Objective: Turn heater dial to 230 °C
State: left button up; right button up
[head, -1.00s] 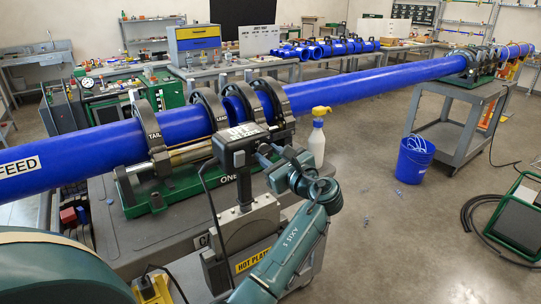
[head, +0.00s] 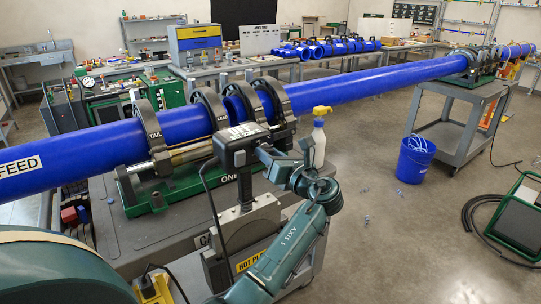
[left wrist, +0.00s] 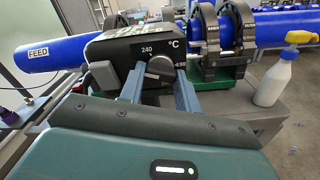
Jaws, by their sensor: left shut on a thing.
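The heater control box (head: 240,143) is dark grey and stands on the hot plate unit (head: 243,225) at the cart's front. Its dial (left wrist: 160,68) is a dark round knob in the left wrist view, beside a printed "240" and "°C". My left gripper (head: 268,154) reaches the box's right face. In the left wrist view its two blue-grey fingers (left wrist: 159,78) are shut on the dial, one on each side. The dial's exact setting is too small to read. My right gripper is not in view.
A long blue pipe (head: 380,82) runs through black clamp rings above the green fusion frame (head: 150,200). A spray bottle (head: 319,145) stands right of the box. A blue bucket (head: 415,160) is on the floor.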

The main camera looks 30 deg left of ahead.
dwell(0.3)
pick_arm(q)
jog(key=o, duration=1)
jog(key=b+v, duration=0.2)
jog(key=v, duration=1.1)
jog(key=shift+d, duration=0.1)
jog(key=shift+f, duration=0.1)
